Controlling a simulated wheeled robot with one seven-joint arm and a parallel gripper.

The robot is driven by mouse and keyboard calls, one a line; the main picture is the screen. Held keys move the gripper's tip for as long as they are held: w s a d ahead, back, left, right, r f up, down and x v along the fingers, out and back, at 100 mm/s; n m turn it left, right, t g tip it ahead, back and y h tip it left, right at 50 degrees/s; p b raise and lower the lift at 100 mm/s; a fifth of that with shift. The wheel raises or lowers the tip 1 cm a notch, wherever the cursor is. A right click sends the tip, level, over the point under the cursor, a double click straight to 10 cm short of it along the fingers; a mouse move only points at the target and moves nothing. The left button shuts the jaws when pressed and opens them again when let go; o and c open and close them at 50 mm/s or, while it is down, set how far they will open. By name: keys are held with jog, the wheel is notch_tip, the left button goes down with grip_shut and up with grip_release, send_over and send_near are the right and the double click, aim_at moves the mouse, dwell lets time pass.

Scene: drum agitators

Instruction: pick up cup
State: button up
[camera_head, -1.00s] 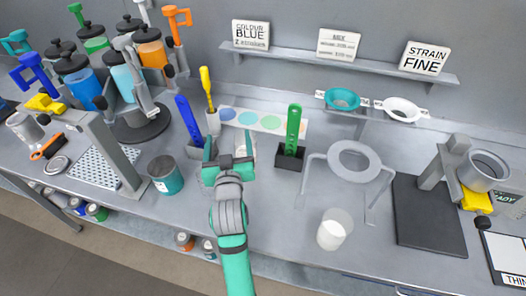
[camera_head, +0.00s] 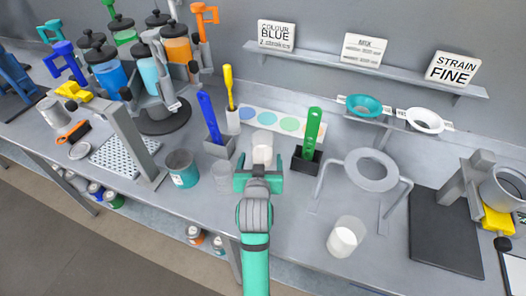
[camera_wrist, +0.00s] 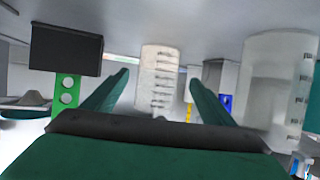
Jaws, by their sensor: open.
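A whitish graduated cup (camera_head: 262,148) stands upright on the bench, just beyond my gripper (camera_head: 259,167). In the wrist view, which is upside down, the cup (camera_wrist: 158,76) appears between the two green fingers of my gripper (camera_wrist: 158,82). The fingers are apart, and I cannot tell whether the cup is fully between them. A clear graduated cup (camera_head: 222,177) stands to the left; it also shows in the wrist view (camera_wrist: 275,75). Another cup with white contents (camera_head: 345,237) stands at the front right.
A black holder with a green tool (camera_head: 312,132) stands close right of the gripper. A grey holder with a blue tool (camera_head: 210,118) and a metal can (camera_head: 182,168) are on the left. A ring stand (camera_head: 371,170) is further right.

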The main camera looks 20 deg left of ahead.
aim_at(263, 142)
jog(key=shift+x, duration=2.85)
jog(key=shift+d, duration=0.2)
jog(key=shift+c, duration=0.7)
jog(key=c, duration=1.1)
jog(key=shift+r, duration=0.2)
jog(key=shift+r, duration=1.1)
jog(key=shift+s+a+r, duration=0.6)
jog(key=shift+s+r, duration=1.15)
jog(key=shift+s, duration=0.45)
jog(key=shift+s+a+r, duration=0.65)
jog(key=shift+s+r, duration=1.05)
jog(key=shift+s, duration=0.5)
jog(key=shift+s+a+r, duration=0.6)
jog(key=shift+s+r, duration=1.15)
jog(key=shift+s, duration=0.5)
